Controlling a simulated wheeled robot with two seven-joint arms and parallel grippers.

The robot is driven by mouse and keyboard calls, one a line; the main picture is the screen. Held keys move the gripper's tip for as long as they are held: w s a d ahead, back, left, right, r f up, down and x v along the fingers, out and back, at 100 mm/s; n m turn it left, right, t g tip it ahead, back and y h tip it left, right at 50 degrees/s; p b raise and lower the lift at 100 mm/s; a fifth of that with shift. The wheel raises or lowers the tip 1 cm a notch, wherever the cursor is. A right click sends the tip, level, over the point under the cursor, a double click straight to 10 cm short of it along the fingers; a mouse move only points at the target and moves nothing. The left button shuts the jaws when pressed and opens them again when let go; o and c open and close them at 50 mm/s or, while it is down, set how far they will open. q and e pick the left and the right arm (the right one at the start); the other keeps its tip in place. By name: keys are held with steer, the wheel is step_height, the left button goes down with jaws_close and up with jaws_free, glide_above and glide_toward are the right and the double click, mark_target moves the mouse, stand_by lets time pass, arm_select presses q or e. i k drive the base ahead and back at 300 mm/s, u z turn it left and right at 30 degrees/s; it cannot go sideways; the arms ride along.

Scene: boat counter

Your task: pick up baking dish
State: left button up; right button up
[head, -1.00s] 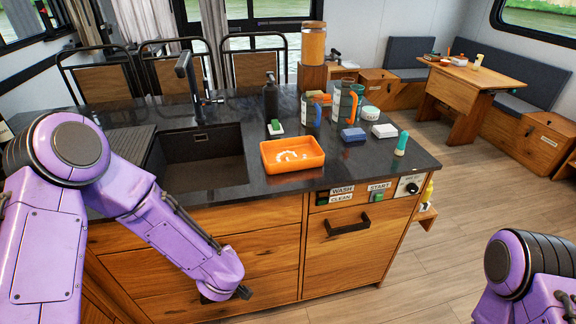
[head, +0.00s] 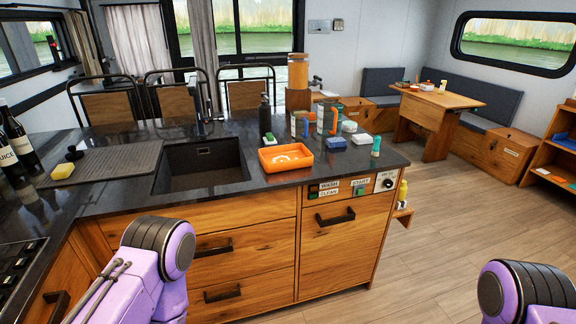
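The baking dish appears to be the orange rectangular dish (head: 288,166) on the dark counter, just right of the sink and near the front edge. White marks or residue show on its inner bottom. Nothing touches it from my side. Only purple links of my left arm show at the lower left and of my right arm at the lower right. Both grippers are out of the picture, so their state is hidden.
The sink (head: 200,168) with a dark tap is left of the dish. Drawers with handles front the counter. Floor at right is clear.

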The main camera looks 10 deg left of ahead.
mark_target(293, 156)
steer(key=z, duration=0.55)
steer(key=i, duration=1.05)
steer(key=u, duration=0.3)
